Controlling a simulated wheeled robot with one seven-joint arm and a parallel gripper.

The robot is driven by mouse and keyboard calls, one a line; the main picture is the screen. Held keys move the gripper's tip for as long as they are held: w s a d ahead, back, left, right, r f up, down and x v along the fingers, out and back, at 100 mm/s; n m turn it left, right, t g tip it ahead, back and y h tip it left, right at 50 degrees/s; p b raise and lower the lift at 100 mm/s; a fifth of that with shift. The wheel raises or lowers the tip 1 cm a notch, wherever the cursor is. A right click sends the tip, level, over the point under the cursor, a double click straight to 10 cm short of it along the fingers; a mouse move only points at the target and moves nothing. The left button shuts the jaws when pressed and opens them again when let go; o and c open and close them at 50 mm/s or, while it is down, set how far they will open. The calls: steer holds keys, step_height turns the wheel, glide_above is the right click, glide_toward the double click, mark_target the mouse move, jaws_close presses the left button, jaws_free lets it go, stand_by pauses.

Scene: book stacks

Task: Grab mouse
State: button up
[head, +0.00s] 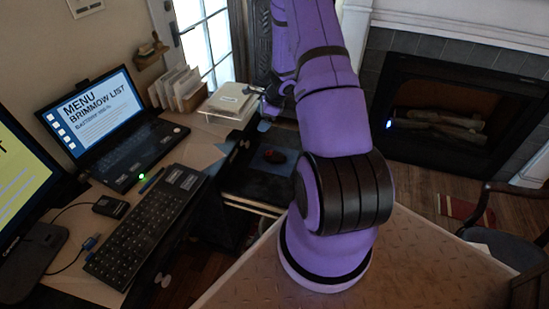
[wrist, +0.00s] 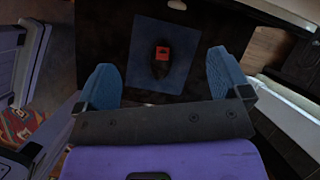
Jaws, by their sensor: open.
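A small dark mouse with a red top (head: 275,157) lies on a blue mat on a dark surface beside the desk. In the wrist view the mouse (wrist: 161,68) shows near the middle of the blue mat (wrist: 183,35). My gripper (wrist: 163,80) is open and empty, its two blue fingers spread on either side of the mouse in the picture. The gripper appears above the mouse and apart from it. In the head view my purple arm reaches away toward the dark surface, and the gripper is small and partly hidden there.
The desk at left holds a laptop (head: 113,125), a keyboard (head: 145,222), a small black device (head: 110,206) and a monitor (head: 28,205). Papers in a rack (head: 178,88) and a stack of white sheets (head: 228,101) stand near the arm's end. A fireplace (head: 450,115) is at right.

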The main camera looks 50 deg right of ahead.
steer(key=s+d+f+m, duration=0.3)
steer(key=s+d+f, duration=0.1)
steer(key=f, duration=0.6)
glide_above(270, 153)
steer(key=s, duration=0.2)
steer(key=shift+m+g+h, duration=0.3)
steer(key=shift+m+g, duration=0.1)
steer(key=f, duration=0.5)
steer(key=shift+w+d, duration=0.1)
steer(key=shift+d, duration=0.1)
steer(key=shift+d+x, duration=0.2)
steer(key=shift+x, duration=1.25)
steer(key=shift+d+x, duration=0.15)
steer(key=shift+x, duration=1.35)
steer(key=shift+w, duration=0.1)
steer(key=c, duration=1)
